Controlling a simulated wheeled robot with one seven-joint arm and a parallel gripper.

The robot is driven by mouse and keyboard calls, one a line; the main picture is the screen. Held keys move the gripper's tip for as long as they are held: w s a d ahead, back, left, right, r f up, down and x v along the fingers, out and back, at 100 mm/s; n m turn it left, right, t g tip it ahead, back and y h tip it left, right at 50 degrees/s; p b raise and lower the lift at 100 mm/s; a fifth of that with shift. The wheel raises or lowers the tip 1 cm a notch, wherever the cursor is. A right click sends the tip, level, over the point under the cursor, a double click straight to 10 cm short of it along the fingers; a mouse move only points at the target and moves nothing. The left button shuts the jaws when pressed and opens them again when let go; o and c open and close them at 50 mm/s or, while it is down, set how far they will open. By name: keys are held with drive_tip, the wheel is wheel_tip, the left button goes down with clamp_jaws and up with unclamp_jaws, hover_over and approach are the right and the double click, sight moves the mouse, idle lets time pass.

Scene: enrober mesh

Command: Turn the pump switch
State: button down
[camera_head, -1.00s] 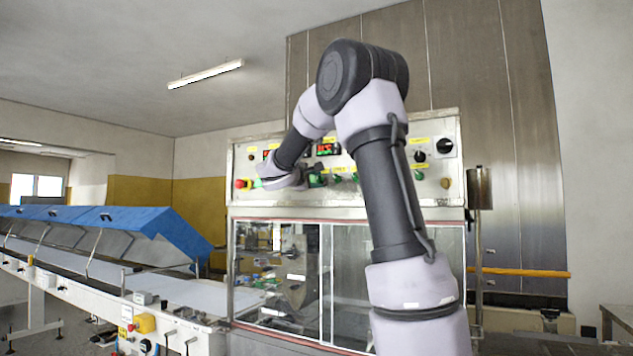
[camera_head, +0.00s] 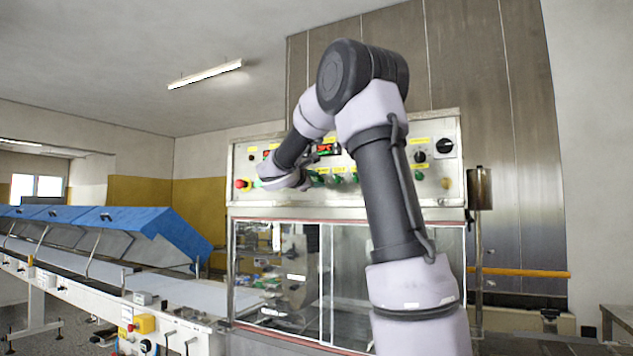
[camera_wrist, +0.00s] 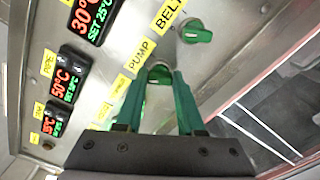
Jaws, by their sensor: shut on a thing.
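The pump switch (camera_wrist: 160,72) is a green knob on the metal control panel, beside the yellow PUMP label (camera_wrist: 139,54) in the wrist view. My gripper (camera_wrist: 162,82) has green fingers, which come together on this knob from both sides. The gripper is shut on the knob, and the fingers hide part of it. In the head view my wrist is close against the left part of the control panel (camera_head: 385,195), and the pump switch cannot be made out there.
The green belt knob (camera_wrist: 195,33) is close to the fingers. Several temperature displays (camera_wrist: 70,77) sit to the left in the wrist view. In the head view a red button (camera_head: 242,184) is left of my wrist. A conveyor with blue covers (camera_head: 135,219) stands at left.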

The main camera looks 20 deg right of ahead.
drive_tip(key=shift+f, duration=0.1)
drive_tip(key=c, duration=0.5)
unclamp_jaws()
drive_tip(key=shift+a, duration=0.15)
drive_tip(key=v, duration=1)
drive_tip(key=shift+s+a, duration=0.2)
drive_tip(key=shift+s, duration=0.1)
